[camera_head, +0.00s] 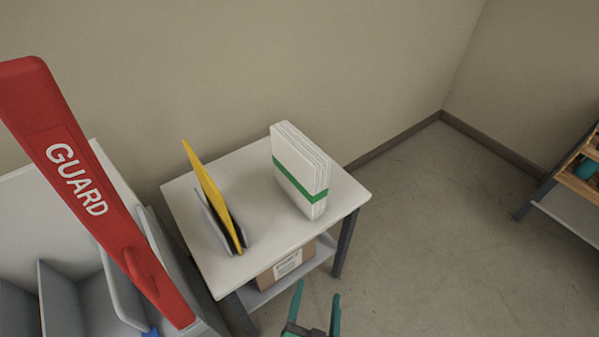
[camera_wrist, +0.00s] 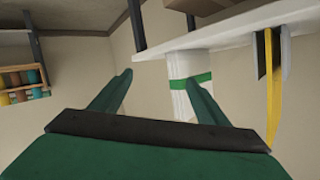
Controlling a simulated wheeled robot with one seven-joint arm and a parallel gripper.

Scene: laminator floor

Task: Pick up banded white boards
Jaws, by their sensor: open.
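The banded white boards (camera_head: 299,170) stand upright as a stack on the small white table (camera_head: 247,179), with a green band around them. They also show in the wrist view (camera_wrist: 189,93), beyond and between my fingers, partly hidden by the right finger. My gripper (camera_head: 315,310) is open and empty, in front of the table and lower in the head view. In the wrist view its two green fingers (camera_wrist: 159,88) are spread apart, and the boards are apart from them.
A yellow sheet (camera_head: 207,190) stands in a grey holder left of the boards. A red GUARD bar (camera_head: 84,185) rises over grey machinery at left. A cardboard box (camera_head: 286,267) sits on the lower shelf. A wooden rack (camera_head: 580,178) stands far right. Floor between is clear.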

